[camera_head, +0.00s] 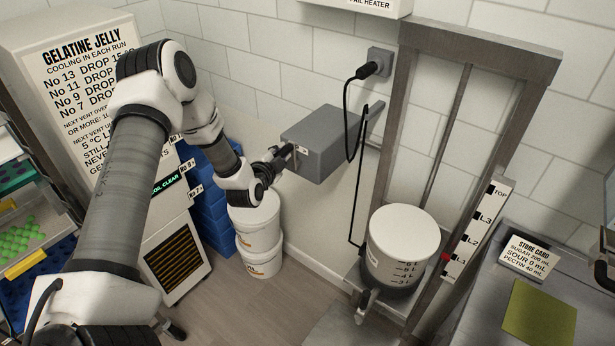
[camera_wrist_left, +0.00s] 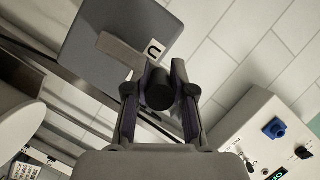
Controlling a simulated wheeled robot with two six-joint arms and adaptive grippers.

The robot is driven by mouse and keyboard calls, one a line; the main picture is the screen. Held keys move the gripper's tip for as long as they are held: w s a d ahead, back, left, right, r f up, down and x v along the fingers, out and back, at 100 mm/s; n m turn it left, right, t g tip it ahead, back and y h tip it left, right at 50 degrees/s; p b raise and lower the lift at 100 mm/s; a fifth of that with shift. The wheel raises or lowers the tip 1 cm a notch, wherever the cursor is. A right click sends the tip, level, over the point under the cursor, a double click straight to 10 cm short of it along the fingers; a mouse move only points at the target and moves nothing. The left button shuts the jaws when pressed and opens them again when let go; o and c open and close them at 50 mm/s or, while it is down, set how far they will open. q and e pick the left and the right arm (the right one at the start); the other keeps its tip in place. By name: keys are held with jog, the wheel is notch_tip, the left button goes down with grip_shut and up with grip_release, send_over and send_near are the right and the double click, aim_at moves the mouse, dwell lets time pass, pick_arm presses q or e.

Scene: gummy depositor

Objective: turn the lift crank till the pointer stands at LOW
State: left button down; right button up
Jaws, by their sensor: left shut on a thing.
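The lift crank sticks out from the left side of a grey box (camera_head: 322,140) on the wall. My left gripper (camera_head: 280,160) is at the crank. In the left wrist view, my left gripper (camera_wrist_left: 158,98) is shut on the crank's black knob (camera_wrist_left: 158,88), with a finger on either side. The flat crank arm (camera_wrist_left: 120,50) runs from the knob across the grey box. The red pointer (camera_head: 446,257) stands at L1 on the white scale (camera_head: 478,230), marked TOP, L3, L2, L1. I cannot make out a LOW mark. My right gripper is not in view.
A white graduated vessel (camera_head: 403,240) sits in the lift frame (camera_head: 480,38). A black cable (camera_head: 348,110) hangs beside the box. White buckets (camera_head: 258,232) and blue crates (camera_head: 210,205) stand below my left arm. A counter with a store card (camera_head: 528,250) is at right.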

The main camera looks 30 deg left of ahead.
pick_arm(q)
jog(key=shift+w+a+f, duration=0.1)
jog(key=shift+w+a, duration=0.05)
jog(key=shift+a, duration=0.8)
jog(key=shift+a, duration=0.1)
jog(key=shift+w+a+f, duration=0.1)
jog(key=shift+a+f, duration=0.2)
jog(key=shift+a, duration=0.2)
jog(key=shift+a+f, duration=0.3)
jog(key=shift+a, duration=0.2)
jog(key=shift+f+b, duration=0.1)
jog(key=shift+b, duration=0.2)
